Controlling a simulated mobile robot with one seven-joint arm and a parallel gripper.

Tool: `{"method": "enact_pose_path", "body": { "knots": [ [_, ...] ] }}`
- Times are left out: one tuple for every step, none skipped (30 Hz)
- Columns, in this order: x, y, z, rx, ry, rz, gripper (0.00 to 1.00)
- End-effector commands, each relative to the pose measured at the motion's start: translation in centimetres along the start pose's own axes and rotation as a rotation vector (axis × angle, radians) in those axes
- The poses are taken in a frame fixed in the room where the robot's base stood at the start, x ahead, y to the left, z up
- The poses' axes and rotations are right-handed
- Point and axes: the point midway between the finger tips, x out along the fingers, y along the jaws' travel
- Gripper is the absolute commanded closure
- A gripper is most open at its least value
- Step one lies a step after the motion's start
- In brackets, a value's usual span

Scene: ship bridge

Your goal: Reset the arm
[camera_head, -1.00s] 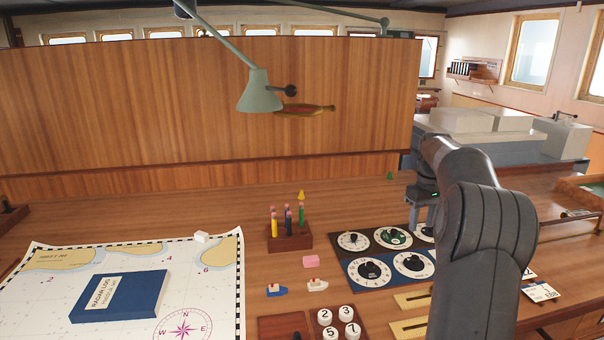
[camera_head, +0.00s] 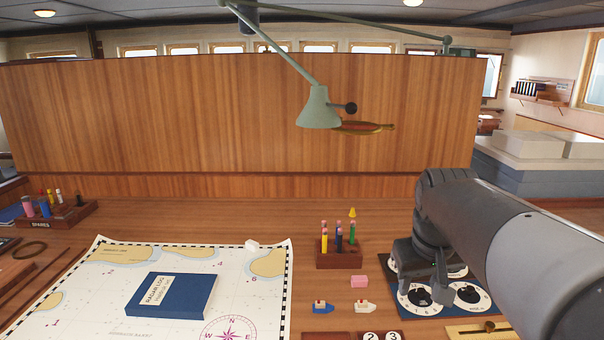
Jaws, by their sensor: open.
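My arm (camera_head: 500,240) reaches in from the right edge over the wooden desk. My gripper (camera_head: 424,283) points down above the blue dial panel at the right and partly hides its dials. The gripper is open, and I see nothing between its fingers. Whether the fingertips touch the panel I cannot tell.
Left of the gripper are a pencil block (camera_head: 338,254), a pink eraser (camera_head: 359,281) and two small toy boats (camera_head: 365,306). A blue book (camera_head: 172,296) lies on the chart (camera_head: 268,300). A green lamp (camera_head: 318,108) hangs above the desk. A spares box (camera_head: 58,213) stands far left.

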Motion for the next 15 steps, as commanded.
{"method": "enact_pose_path", "body": {
  "knots": [
    [-0.4, -1.0, 1.6, 0.004, 0.023, -0.003, 0.57],
    [-0.4, -1.6, 2.5, 0.009, 0.035, -0.006, 0.57],
    [-0.5, -2.3, 3.7, 0.017, 0.051, -0.011, 0.57],
    [-0.5, -2.8, 4.5, 0.022, 0.063, -0.014, 0.57],
    [-0.4, -3.3, 5.5, 0.027, 0.074, -0.018, 0.57],
    [-0.3, -3.9, 6.6, 0.034, 0.09, -0.025, 0.57],
    [-0.2, -4.3, 7.5, 0.039, 0.101, -0.029, 0.57],
    [-0.1, -4.7, 8.4, 0.045, 0.111, -0.034, 0.57],
    [0.1, -5.2, 9.4, 0.051, 0.125, -0.041, 0.57],
    [0.3, -5.5, 10.2, 0.057, 0.133, -0.046, 0.57],
    [0.5, -5.8, 10.9, 0.062, 0.141, -0.051, 0.57],
    [0.8, -6.1, 11.7, 0.067, 0.152, -0.057, 0.57],
    [0.9, -6.3, 12.2, 0.071, 0.159, -0.062, 0.57],
    [1.1, -6.5, 12.7, 0.074, 0.163, -0.066, 0.57],
    [1.3, -6.8, 13.2, 0.078, 0.171, -0.07, 0.57]
  ]
}}
